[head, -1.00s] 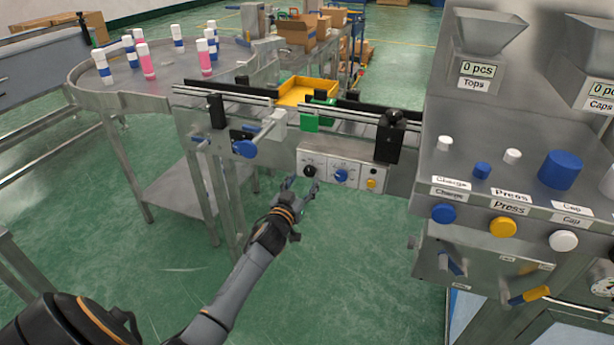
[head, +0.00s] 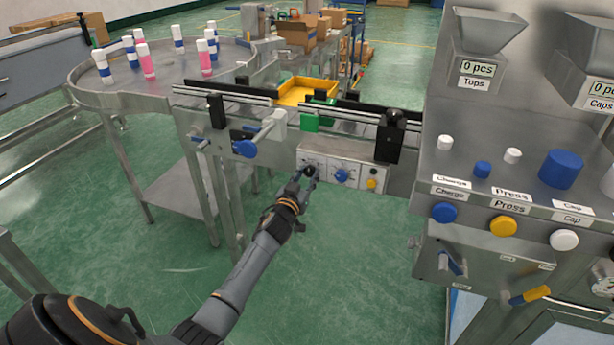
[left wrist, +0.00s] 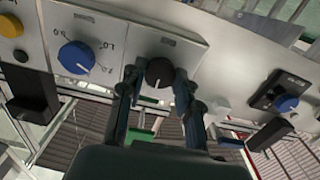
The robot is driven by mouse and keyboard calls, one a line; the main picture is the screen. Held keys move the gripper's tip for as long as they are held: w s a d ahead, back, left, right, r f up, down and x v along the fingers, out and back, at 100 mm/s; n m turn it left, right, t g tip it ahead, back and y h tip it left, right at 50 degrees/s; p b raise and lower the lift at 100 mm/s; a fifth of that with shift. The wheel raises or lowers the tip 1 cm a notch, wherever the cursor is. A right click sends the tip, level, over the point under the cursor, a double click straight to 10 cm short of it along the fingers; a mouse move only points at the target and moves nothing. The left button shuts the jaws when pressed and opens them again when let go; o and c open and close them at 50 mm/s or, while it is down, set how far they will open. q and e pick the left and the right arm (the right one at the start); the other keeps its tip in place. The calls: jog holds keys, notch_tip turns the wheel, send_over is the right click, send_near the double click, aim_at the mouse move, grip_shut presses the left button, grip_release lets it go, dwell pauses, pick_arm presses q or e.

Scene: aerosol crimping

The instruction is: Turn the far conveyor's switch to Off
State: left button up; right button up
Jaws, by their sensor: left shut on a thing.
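The conveyor's control panel (head: 319,165) is on the side of the conveyor frame. A black knob (head: 309,171) is at its left, and a blue knob (head: 341,176) is to the right. In the left wrist view, the black knob (left wrist: 159,73) sits between the fingers of my left gripper (left wrist: 158,82), which are shut on it. The blue knob (left wrist: 76,57) is to the left there. In the head view my left gripper (head: 305,175) reaches the panel from below. The marking that the black knob points at is too small to read. My right gripper is not in view.
A yellow button (head: 372,183) is at the panel's right end. The crimping machine (head: 480,262) stands at right. A round table (head: 90,76) with several bottles stands at back left. The floor below the panel is clear.

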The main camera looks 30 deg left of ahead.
pick_arm(q)
jog(key=shift+n, duration=0.3)
jog(key=n+p, duration=0.2)
jog(key=n, duration=0.2)
jog(key=n+p, duration=0.1)
jog(key=n, duration=0.2)
jog(key=shift+n, duration=1.1)
jog(key=o, duration=1.2)
jog(key=shift+c, duration=0.2)
jog(key=shift+s+f, duration=0.1)
jog(key=shift+s, duration=0.1)
jog(key=v, duration=1.1)
jog(key=shift+s, duration=0.35)
